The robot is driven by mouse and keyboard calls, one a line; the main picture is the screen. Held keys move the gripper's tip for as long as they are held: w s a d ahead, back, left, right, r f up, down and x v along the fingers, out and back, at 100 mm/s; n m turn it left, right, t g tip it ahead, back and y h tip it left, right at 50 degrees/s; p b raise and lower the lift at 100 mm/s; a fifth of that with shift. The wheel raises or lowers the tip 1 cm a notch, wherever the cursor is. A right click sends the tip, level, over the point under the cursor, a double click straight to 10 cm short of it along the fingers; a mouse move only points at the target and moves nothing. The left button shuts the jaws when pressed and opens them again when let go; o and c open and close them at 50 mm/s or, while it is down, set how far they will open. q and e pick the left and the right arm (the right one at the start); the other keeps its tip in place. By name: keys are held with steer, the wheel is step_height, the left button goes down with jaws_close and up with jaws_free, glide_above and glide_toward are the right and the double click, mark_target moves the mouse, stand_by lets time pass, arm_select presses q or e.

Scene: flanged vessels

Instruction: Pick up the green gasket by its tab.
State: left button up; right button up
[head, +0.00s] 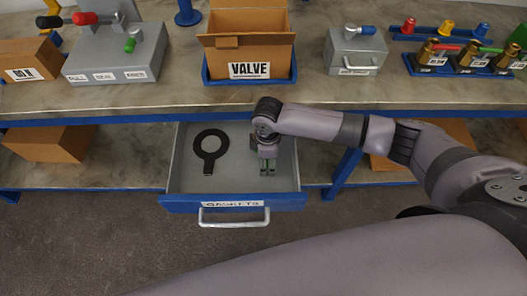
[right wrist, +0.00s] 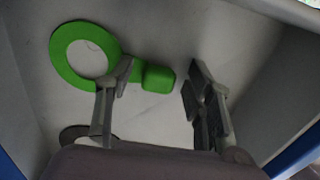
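The green gasket (right wrist: 63,63) lies flat on the drawer floor in the right wrist view, its ring at the left. Its tab (right wrist: 158,79) points right, into the space between my right gripper's fingers. My right gripper (right wrist: 160,85) is open, one finger on each side of the tab. The left finger covers part of the neck between ring and tab. I cannot tell how far the fingertips are above the floor. In the head view my right gripper (head: 267,168) points down into the open drawer and hides most of the green gasket. My left gripper is not in view.
The drawer (head: 232,203), labelled GASKETS, hangs open below the bench, its walls close around my gripper. A black gasket (head: 210,160) lies left in it. On the bench above stand a VALVE box (head: 249,55), a grey case (head: 356,55) and brass valves (head: 470,55).

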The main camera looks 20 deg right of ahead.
steer(key=c, duration=0.9)
steer(key=shift+r, duration=0.1)
